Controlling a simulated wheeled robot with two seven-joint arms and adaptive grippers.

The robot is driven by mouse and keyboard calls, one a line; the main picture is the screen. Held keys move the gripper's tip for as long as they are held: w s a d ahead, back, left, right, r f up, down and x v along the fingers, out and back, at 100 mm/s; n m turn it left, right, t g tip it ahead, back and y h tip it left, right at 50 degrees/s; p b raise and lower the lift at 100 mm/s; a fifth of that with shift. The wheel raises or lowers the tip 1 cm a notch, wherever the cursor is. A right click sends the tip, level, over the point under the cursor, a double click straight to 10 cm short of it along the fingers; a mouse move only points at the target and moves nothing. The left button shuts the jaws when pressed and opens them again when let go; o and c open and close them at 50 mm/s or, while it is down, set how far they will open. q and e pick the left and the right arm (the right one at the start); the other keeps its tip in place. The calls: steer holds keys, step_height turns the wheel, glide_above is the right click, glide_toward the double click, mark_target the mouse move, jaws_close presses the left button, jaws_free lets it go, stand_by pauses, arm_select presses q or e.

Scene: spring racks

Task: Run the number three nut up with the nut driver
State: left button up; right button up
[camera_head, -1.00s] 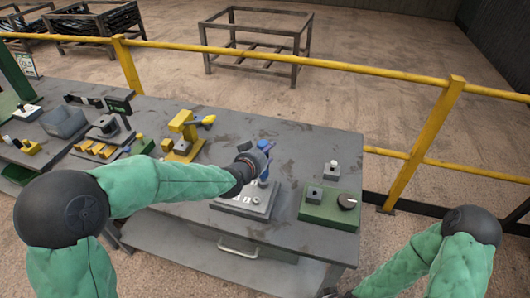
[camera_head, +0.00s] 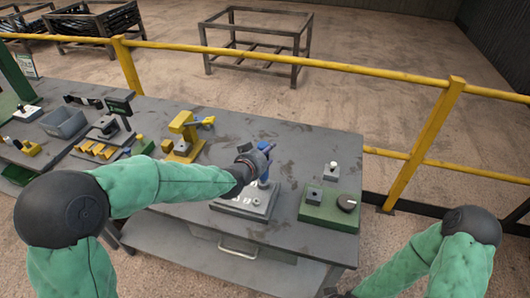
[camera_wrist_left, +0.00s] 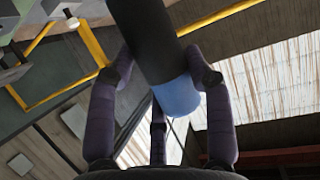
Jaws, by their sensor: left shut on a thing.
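My left gripper (camera_head: 262,161) is shut on the nut driver. The driver (camera_head: 264,178) shows blue below the gripper, above a grey block (camera_head: 232,206) with white number marks and small nut-like parts. I cannot tell which nut is number three, nor whether the driver's tip touches one. In the left wrist view the driver (camera_wrist_left: 150,40) is a thick black cylinder with a blue end, tilted between the gripper fingers (camera_wrist_left: 160,88). My right forearm runs out at the bottom right of the head view; a dark piece at the bottom edge does not show the gripper's state.
A green plate (camera_head: 330,214) with a black knob and a small grey block is right of the numbered block. A yellow fixture (camera_head: 183,140) stands at back left. A yellow rail (camera_head: 330,66) runs behind the bench.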

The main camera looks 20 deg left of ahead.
mark_target(266, 143)
arm_select(q)
steer(key=shift+w+r+p, duration=0.1)
steer(key=shift+r+p, duration=0.95)
steer(key=shift+r, duration=0.8)
steer(key=shift+r+p, duration=1.25)
steer(key=shift+r, duration=0.45)
